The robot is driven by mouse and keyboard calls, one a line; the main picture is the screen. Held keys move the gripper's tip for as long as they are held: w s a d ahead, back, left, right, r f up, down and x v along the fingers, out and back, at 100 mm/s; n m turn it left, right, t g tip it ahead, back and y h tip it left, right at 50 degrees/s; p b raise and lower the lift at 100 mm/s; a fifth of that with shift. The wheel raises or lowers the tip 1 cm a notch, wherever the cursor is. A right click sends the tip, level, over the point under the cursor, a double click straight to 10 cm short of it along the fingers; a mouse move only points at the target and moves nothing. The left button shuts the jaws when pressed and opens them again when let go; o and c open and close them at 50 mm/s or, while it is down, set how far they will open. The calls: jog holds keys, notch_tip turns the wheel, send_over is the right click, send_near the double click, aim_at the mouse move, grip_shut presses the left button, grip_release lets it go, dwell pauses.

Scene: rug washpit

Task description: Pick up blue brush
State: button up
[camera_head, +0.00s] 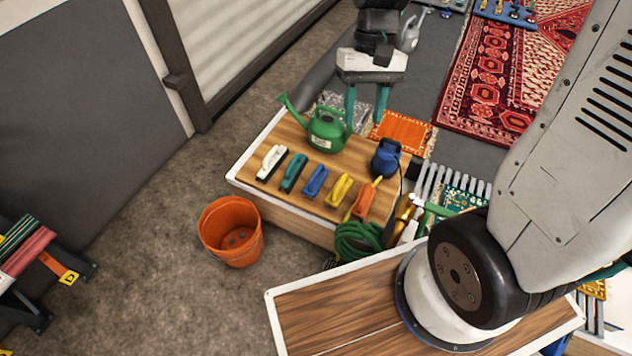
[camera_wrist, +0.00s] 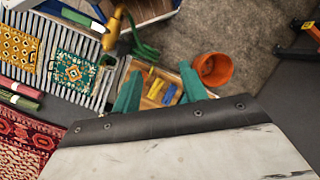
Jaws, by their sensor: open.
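The blue brush (camera_head: 315,181) lies on a wooden bench top (camera_head: 265,181), in the middle of a row of brushes. A teal brush (camera_head: 293,173) is on its left and a yellow brush (camera_head: 340,190) on its right, each with a small gap. My gripper (camera_head: 366,118) is open and empty, with teal fingers pointing down, above and behind the bench's far edge. It is apart from the blue brush. In the wrist view, the blue brush (camera_wrist: 169,93) shows small between the two fingers, beside the yellow brush (camera_wrist: 155,88).
A green watering can (camera_head: 326,131) stands behind the row. A white brush (camera_head: 272,162), an orange brush (camera_head: 364,200) and a blue bottle (camera_head: 386,157) are on the bench. A coiled green hose (camera_head: 358,240) hangs at its front right. An orange bucket (camera_head: 231,232) stands on the floor left.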

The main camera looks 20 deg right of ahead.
jog(key=w+a+f+m+y, duration=0.1)
jog(key=w+a+f, duration=0.1)
jog(key=w+f, duration=0.6)
jog(key=m+t+h, duration=0.1)
jog(key=m+t, duration=0.4)
jog(key=m, duration=0.2)
send_over(317, 172)
jog(key=d, duration=0.1)
jog(key=s+d+f+x, duration=0.1)
jog(key=s+d+x, duration=0.1)
jog(key=x, duration=1.2)
jog(key=s+d+x, duration=0.2)
jog(key=x, duration=1.1)
jog(key=s+d+f+x, duration=0.1)
jog(key=s+d+x, duration=0.1)
jog(key=x, duration=1.8)
jog(key=shift+s+f, duration=0.15)
jog(key=shift+f, duration=0.25)
jog(key=shift+c, duration=0.3)
grip_shut()
